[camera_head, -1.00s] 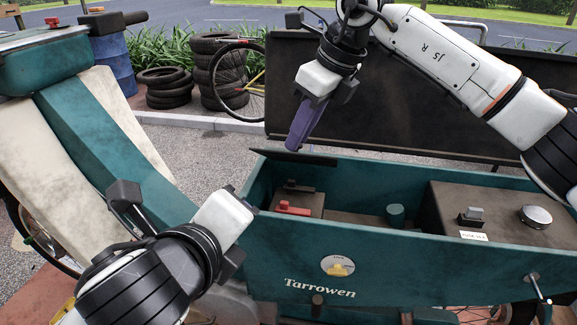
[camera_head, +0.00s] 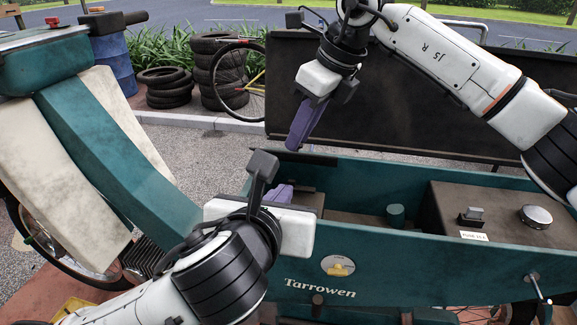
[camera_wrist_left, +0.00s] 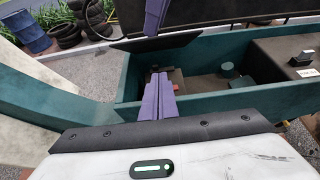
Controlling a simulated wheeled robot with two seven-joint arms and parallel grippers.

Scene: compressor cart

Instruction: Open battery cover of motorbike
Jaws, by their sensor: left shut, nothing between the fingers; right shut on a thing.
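The teal vehicle body (camera_head: 410,262) marked Tarrowen has an open box at its top left. A flat dark panel (camera_wrist_left: 155,42) lies tilted over the box's back left corner and looks like the battery cover, though I cannot be sure. My right gripper (camera_head: 296,143) has its purple fingers shut, with their tips at this panel. The grip itself is hard to see. My left gripper (camera_head: 282,190) is shut and empty above the left end of the box. Its purple fingers also show in the left wrist view (camera_wrist_left: 159,97). My left arm hides part of the box interior.
A large dark lid (camera_head: 400,100) stands upright behind the box. A dark top with a latch (camera_head: 471,217) and a round silver cap (camera_head: 535,216) lies at the right. A teal cylinder (camera_head: 395,214) stands inside the box.

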